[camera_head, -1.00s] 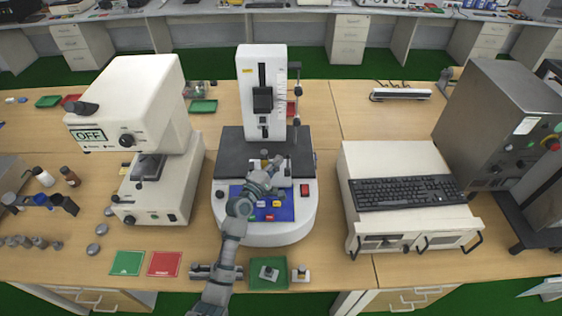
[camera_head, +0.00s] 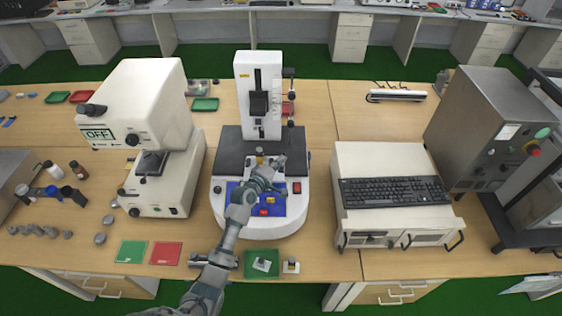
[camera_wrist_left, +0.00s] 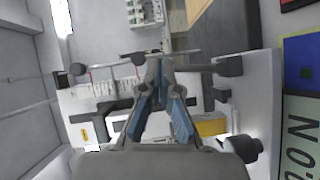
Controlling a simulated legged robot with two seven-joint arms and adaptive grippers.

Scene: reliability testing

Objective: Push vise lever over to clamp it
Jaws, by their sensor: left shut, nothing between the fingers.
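The white testing machine (camera_head: 258,228) stands mid-table, with a blue panel at its front and a dark bed behind. A small metal vise (camera_head: 259,153) sits low on the machine, partly behind my gripper. My left gripper (camera_head: 281,161) is at the vise's right side, above the dark bed. In the left wrist view its blue-padded fingers (camera_wrist_left: 161,62) are shut, with nothing held. A thin grey bar crosses just beyond the fingertips, and a dark knob (camera_wrist_left: 228,66) lies to their right. I cannot tell which part is the vise lever, or whether the fingers touch it. My right gripper is not in view.
A white tester with an OFF display (camera_head: 140,105) stands left. A white unit with a black keyboard (camera_head: 395,191) stands right. Green and red mats (camera_head: 165,253) and a green tray (camera_head: 262,275) with a metal part lie along the front edge.

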